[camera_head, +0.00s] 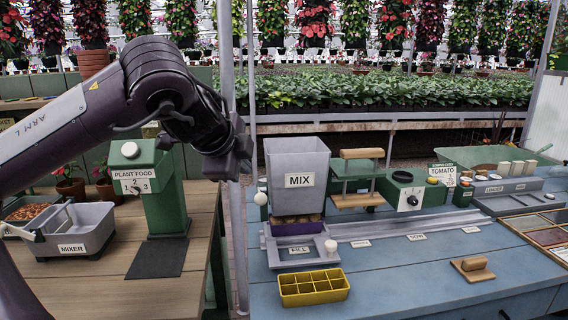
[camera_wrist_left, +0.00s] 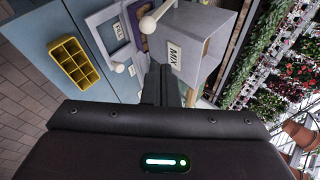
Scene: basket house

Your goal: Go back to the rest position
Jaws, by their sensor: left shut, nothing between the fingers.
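My left arm comes in from the left in the head view, raised over the wooden table. My left gripper (camera_head: 232,158) hangs in the air just left of the grey MIX hopper (camera_head: 297,165), its fingers together and nothing seen in them. In the left wrist view the closed fingers (camera_wrist_left: 165,85) point toward the hopper, which also shows there (camera_wrist_left: 187,40). I cannot tell from these views whether the gripper touches the hopper. My right gripper is not in either view.
A yellow divided tray (camera_head: 314,288) stands on the blue table (camera_head: 400,280). On the wooden table (camera_head: 90,295) are the green plant food dispenser (camera_head: 165,195) and the grey mixer tub (camera_head: 75,235). A pole (camera_head: 238,270) stands between the tables. A wooden-handled block (camera_head: 472,268) lies at the right.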

